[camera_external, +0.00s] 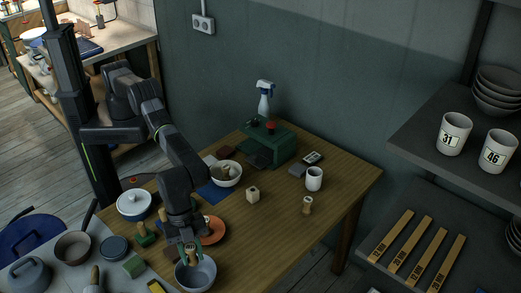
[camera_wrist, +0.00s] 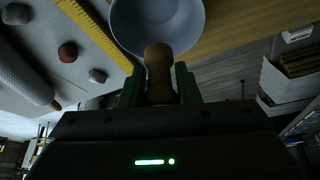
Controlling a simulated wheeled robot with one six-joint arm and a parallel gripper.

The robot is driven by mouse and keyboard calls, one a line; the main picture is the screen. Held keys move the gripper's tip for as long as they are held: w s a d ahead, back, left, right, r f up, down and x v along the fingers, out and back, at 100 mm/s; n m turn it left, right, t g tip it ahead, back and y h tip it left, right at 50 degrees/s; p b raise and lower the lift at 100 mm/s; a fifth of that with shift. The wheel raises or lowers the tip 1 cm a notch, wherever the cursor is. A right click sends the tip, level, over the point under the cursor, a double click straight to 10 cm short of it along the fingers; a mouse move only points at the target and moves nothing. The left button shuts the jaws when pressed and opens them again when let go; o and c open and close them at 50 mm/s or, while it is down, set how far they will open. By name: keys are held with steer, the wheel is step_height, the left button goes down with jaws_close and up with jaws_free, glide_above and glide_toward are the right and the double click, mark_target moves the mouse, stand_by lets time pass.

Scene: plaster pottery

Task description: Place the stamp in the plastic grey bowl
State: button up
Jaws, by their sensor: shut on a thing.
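My gripper (camera_external: 188,248) points down and is shut on the stamp (camera_wrist: 158,68), a brown wooden piece with a rounded end. In the wrist view the stamp stands between the two dark green fingers. The plastic grey bowl (camera_external: 203,276) is at the front edge of the wooden table, just below my gripper. It also shows in the wrist view (camera_wrist: 180,22), its near rim partly hidden behind the stamp. The stamp overlaps the bowl in both views; its height above the bowl is hard to tell.
An orange saucer (camera_external: 215,231) lies right behind my gripper. A white bowl (camera_external: 232,179) with something in it, a wooden cube (camera_external: 253,194), a white cup (camera_external: 314,178) and a small wooden piece (camera_external: 307,206) stand farther off. A yellow ruler (camera_wrist: 95,32) lies left of the bowl.

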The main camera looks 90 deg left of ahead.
steer(key=b, duration=0.2)
glide_above(198, 281)
steer(key=shift+f, duration=3.35)
steer(key=o, duration=1)
